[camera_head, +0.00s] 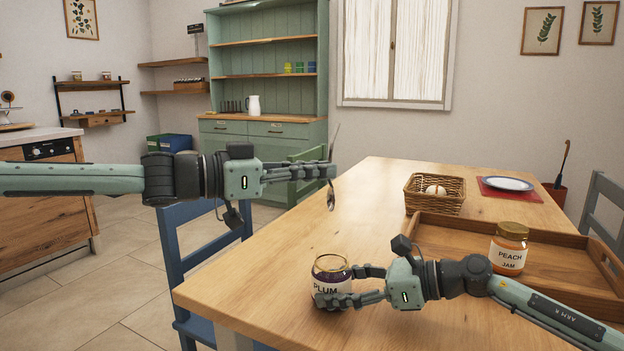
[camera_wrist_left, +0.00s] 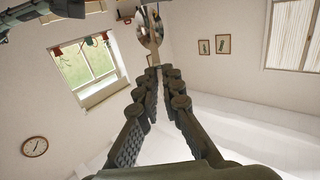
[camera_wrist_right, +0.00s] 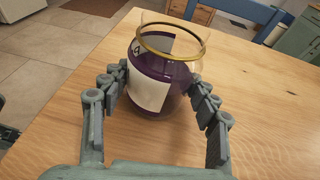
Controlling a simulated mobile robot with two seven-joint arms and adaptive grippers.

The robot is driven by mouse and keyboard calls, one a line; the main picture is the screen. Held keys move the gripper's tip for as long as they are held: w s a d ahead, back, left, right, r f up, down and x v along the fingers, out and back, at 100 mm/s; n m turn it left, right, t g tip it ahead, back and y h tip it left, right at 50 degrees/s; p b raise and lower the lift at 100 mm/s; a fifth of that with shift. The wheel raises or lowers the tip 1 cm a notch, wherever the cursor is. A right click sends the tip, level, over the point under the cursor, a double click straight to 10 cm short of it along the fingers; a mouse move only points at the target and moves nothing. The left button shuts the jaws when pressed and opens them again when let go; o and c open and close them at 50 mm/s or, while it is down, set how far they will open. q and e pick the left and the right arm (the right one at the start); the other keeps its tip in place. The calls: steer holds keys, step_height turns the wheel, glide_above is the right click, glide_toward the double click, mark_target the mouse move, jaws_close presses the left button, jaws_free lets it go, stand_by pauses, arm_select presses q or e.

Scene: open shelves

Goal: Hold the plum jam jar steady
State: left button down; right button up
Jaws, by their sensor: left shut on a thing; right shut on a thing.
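The plum jam jar (camera_head: 331,268) stands upright on the table near its front left corner, glass with dark purple jam and a white label. In the right wrist view the jar (camera_wrist_right: 150,85) has a gold rim and its top looks open. My right gripper (camera_head: 334,287) is shut on it, with a finger on either side of the body. My left gripper (camera_head: 330,172) is higher, up and away from the jar, and is shut on a metal spoon (camera_head: 331,198). The spoon is roughly upright with its bowl down; the bowl shows in the left wrist view (camera_wrist_left: 149,30).
A wooden tray (camera_head: 450,228) at the right holds a closed peach jam jar (camera_head: 509,249). Behind it are a wicker basket (camera_head: 436,194) and a plate (camera_head: 509,184) on a red mat. Bare table (camera_head: 340,215) lies left of the tray. A blue chair (camera_head: 200,255) stands at the left edge.

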mark_target(318, 258)
arm_select(q)
steer(key=shift+m+g+h, duration=0.5)
steer(key=shift+s+d+f, duration=0.1)
steer(key=shift+s+f, duration=0.1)
steer(key=shift+f, duration=2)
steer(key=shift+s+f, duration=0.15)
steer(key=shift+f, duration=2.1)
steer(key=shift+s+d+f, duration=0.1)
steer(key=shift+s+f, duration=0.1)
steer(key=shift+f, duration=2)
steer(key=c, duration=1.6)
jaws_free()
steer(key=shift+a, duration=0.15)
steer(key=v, duration=1.1)
steer(key=shift+s+a, duration=0.2)
steer(key=shift+a, duration=0.15)
